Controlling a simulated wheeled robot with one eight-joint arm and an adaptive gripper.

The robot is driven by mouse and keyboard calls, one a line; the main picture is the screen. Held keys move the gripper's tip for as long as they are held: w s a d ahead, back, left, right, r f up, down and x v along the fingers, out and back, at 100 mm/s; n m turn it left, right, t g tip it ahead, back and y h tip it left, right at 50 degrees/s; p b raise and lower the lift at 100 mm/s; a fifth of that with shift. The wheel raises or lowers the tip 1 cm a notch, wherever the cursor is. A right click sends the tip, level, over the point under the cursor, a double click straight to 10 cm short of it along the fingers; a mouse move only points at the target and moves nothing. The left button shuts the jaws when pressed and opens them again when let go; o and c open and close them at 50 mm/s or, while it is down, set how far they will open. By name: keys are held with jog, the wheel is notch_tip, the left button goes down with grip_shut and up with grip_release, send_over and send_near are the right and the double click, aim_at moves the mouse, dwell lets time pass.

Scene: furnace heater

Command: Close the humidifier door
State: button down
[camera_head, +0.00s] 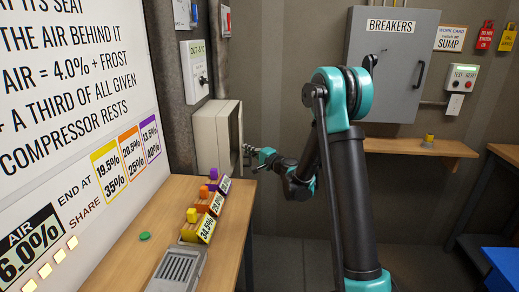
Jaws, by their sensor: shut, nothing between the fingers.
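A cream box (208,138) is mounted on the left wall past the wooden bench, and appears to be the humidifier. Its right side shows a greyer panel (236,130), which seems to be the door; how far it stands open I cannot tell. My gripper (248,151) is beside the right edge of this panel, with its fingers pointing left at it. The gripper is shut and looks empty. Whether the fingertips touch the panel I cannot tell.
A wooden bench (125,222) holds a grey vented unit (180,268), several coloured labelled blocks (205,228) and a green disc (145,236). A grey breaker cabinet (393,65) hangs on the back wall above a wooden shelf (400,147). A blue surface (502,265) is at lower right.

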jog(key=shift+s+a, duration=0.15)
jog(key=shift+a, duration=0.7)
jog(key=shift+s+a, duration=0.1)
jog(key=shift+a, duration=0.75)
jog(key=s+d+f+n+g+h, duration=0.3)
jog(key=s+d+f+h, duration=0.1)
jog(key=s+d, duration=0.6)
jog(key=s+d+f+n+g+h, duration=0.2)
jog(key=s+d, duration=0.9)
jog(key=s, duration=0.6)
jog(key=s+d+f+n+g+h, duration=0.3)
jog(key=s+d+f+h, duration=0.3)
jog(key=s+d, duration=0.5)
jog(key=s+n, duration=0.1)
jog(key=s, duration=0.1)
jog(key=shift+s+f+g+h, duration=0.3)
jog(key=shift+f+h, duration=0.1)
